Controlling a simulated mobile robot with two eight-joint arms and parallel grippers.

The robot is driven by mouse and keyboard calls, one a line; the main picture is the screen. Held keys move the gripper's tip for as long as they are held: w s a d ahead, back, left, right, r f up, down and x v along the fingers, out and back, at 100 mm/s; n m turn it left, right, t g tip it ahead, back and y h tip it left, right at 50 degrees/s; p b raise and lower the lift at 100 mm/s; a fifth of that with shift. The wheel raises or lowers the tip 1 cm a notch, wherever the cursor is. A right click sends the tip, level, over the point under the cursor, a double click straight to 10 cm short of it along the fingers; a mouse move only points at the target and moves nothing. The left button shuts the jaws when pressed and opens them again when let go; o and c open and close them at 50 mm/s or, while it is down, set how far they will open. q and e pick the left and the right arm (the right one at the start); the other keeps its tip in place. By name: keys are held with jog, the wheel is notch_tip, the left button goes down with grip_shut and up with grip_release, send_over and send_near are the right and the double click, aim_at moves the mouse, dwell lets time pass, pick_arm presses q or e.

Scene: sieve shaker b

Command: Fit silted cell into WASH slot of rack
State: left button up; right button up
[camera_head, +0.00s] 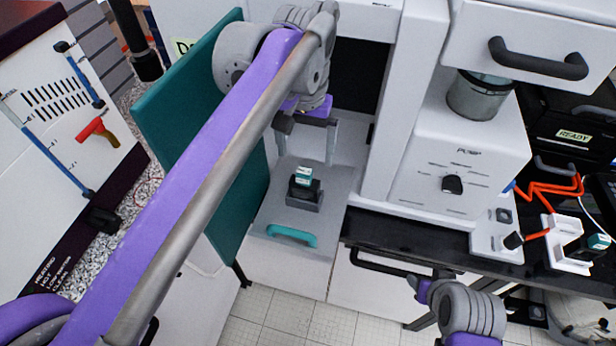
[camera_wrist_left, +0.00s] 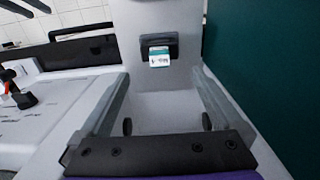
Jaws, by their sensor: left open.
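A small teal-and-white cell (camera_head: 303,176) stands in a black holder (camera_head: 306,194) on a grey pull-out tray (camera_head: 340,196) with a teal handle. The wrist view also shows the cell (camera_wrist_left: 159,56), with a small label I cannot read. My left gripper (camera_head: 306,148) is open and empty above and behind the cell; its fingers (camera_wrist_left: 160,88) are spread apart, not touching it. Another teal-topped cell (camera_head: 599,241) sits in a dark and white fixture at the far right. I cannot read a WASH mark. My right gripper (camera_head: 430,286) is partly seen, low right.
An open teal door (camera_head: 190,125) stands close beside my left arm. A white pump unit (camera_head: 445,165) is right of the tray. Orange cables (camera_head: 550,190) run over the right counter. A black drawer handle (camera_head: 390,264) sits below the counter.

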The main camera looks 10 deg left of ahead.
aim_at(304, 171)
pick_arm(q)
jog(key=f, duration=0.1)
jog(key=s+f, duration=0.1)
jog(key=f, duration=0.1)
jog(key=shift+f, duration=0.3)
jog(key=shift+w+f, duration=0.1)
jog(key=shift+f, duration=0.55)
notch_tip(304, 171, down, 4)
jog(key=shift+f, duration=0.15)
jog(key=shift+c, duration=0.2)
jog(key=c, duration=1.4)
